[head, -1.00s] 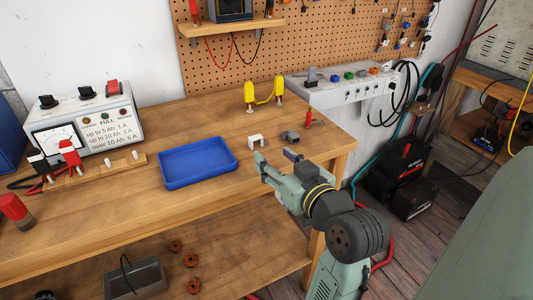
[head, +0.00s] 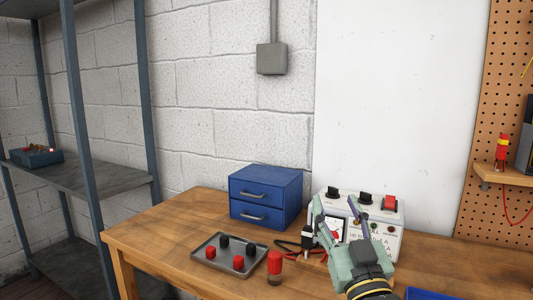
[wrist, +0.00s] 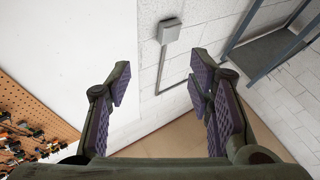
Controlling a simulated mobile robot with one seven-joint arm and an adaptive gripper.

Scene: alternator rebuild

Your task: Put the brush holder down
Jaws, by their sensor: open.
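My gripper (head: 336,207) is open and empty. In the head view it stands raised in front of the white charger box (head: 390,215). The wrist view shows its two purple-padded fingers (wrist: 160,88) spread wide with nothing between them, facing the wall. I cannot make out the brush holder in either current view. The part of the bench where small white and grey parts lay is outside the head view.
The wooden bench (head: 160,232) holds a blue drawer cabinet (head: 265,197), a grey tray (head: 207,262) with red and black pieces, and a red-topped cylinder (head: 274,268). A blue tray (head: 425,294) shows at the bottom edge. A metal shelf (head: 95,178) stands left. The bench's left end is clear.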

